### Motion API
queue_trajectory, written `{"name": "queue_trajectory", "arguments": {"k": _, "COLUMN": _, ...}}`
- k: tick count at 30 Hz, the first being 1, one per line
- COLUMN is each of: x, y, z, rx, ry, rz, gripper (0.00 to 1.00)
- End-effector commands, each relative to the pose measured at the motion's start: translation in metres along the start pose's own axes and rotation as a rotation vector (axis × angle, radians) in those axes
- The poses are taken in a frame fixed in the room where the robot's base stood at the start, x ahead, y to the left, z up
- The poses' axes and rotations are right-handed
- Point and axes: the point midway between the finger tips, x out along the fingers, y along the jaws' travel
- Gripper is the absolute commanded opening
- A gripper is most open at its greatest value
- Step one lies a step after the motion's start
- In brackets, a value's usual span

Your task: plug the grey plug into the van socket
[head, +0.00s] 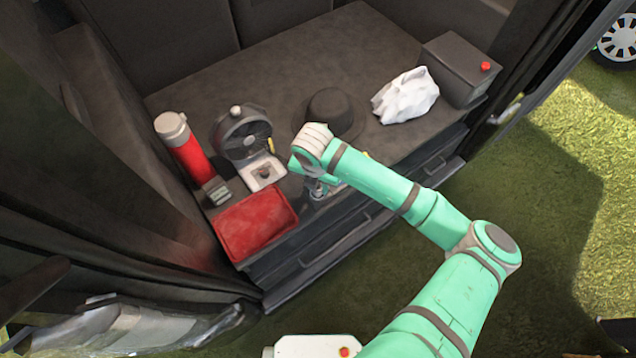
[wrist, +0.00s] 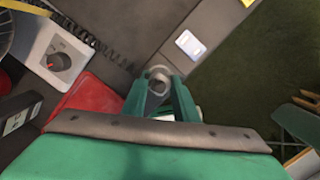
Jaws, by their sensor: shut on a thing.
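My gripper (head: 318,188) is above the front edge of the van's dark deck, pointing down. In the wrist view its green fingers (wrist: 160,98) are shut on a small grey round piece, which looks like the grey plug (wrist: 157,76). A dark coiled cable (wrist: 78,32) runs across the deck towards the fingers. A small white-faced plate (wrist: 190,44) lies beyond the fingertips, apart from the plug. I cannot tell for sure which part is the van socket. In the head view my gripper hides most of the plug.
A red tray (head: 256,222), a white unit with a dark dial (head: 264,172), a round fan-like thing (head: 242,132) and a red flask (head: 184,148) stand left of my gripper. A black hat (head: 330,108), white cloth (head: 405,95) and dark box (head: 458,68) are behind and right.

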Motion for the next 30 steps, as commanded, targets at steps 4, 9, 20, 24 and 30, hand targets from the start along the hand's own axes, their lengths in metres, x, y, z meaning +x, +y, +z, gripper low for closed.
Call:
{"name": "queue_trajectory", "arguments": {"k": 4, "x": 0.003, "y": 0.000, "z": 0.000, "rx": 0.000, "ry": 0.000, "rz": 0.000, "gripper": 0.07}}
{"name": "queue_trajectory", "arguments": {"k": 9, "x": 0.004, "y": 0.000, "z": 0.000, "rx": 0.000, "ry": 0.000, "rz": 0.000, "gripper": 0.48}}
{"name": "queue_trajectory", "arguments": {"k": 20, "x": 0.001, "y": 0.000, "z": 0.000, "rx": 0.000, "ry": -0.001, "rz": 0.000, "gripper": 0.48}}
{"name": "queue_trajectory", "arguments": {"k": 24, "x": -0.014, "y": 0.000, "z": 0.001, "rx": 0.001, "ry": -0.002, "rz": 0.000, "gripper": 0.48}}
{"name": "queue_trajectory", "arguments": {"k": 30, "x": -0.052, "y": 0.000, "z": 0.001, "rx": 0.000, "ry": -0.004, "rz": 0.000, "gripper": 0.48}}
